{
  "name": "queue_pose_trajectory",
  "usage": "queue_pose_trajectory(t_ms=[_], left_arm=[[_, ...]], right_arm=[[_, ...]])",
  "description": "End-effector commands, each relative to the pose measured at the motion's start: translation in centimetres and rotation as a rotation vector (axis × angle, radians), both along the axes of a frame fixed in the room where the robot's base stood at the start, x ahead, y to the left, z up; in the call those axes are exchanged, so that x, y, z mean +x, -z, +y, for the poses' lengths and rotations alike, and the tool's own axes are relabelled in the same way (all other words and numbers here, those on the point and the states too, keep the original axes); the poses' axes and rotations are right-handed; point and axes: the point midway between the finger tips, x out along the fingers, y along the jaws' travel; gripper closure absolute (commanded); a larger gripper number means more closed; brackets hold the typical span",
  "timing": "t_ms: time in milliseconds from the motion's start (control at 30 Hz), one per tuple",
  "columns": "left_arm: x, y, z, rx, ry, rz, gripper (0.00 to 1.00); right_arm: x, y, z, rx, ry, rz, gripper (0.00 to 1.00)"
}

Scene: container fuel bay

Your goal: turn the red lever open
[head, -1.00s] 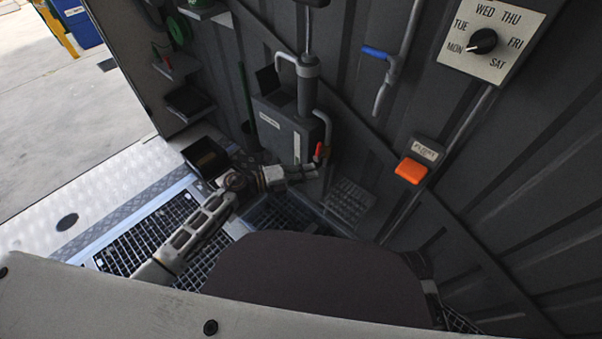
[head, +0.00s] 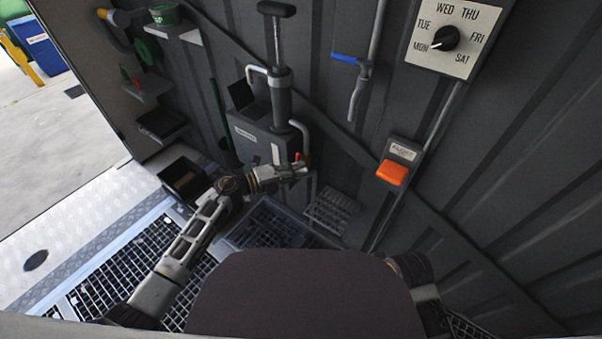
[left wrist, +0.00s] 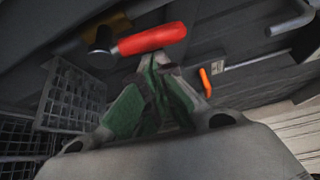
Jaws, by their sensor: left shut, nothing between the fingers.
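The red lever (head: 297,156) sits at the lower end of the grey pipe on the right side of the pump's tank, mostly hidden by my gripper in the head view. In the left wrist view the red lever (left wrist: 152,38) lies nearly level, with a dark round pivot at its left end. My left gripper (head: 301,169) is at the lever in the head view. In the left wrist view its green-padded fingers (left wrist: 158,62) are shut and empty, with tips just below the lever; I cannot tell whether they touch it. My right gripper is not in view.
A grey tank (head: 255,142) with a hand pump (head: 281,95) stands against the ribbed wall. A blue-handled valve (head: 346,59), an orange switch (head: 392,172) and a weekday dial (head: 445,38) are on the wall. A wire rack (head: 332,207) is below the lever.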

Motion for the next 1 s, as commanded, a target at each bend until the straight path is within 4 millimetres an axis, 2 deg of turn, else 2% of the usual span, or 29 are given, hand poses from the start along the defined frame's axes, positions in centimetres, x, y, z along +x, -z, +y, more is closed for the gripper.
queue_pose_trajectory(t_ms=[600, 1000], left_arm=[[0.5, -0.2, 0.6, -0.061, 0.001, 0.042, 1.0], [1.1, -0.5, 1.3, -0.115, -0.006, 0.075, 1.0]], right_arm=[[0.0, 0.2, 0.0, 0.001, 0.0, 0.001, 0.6], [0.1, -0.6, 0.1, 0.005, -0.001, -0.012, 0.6]])
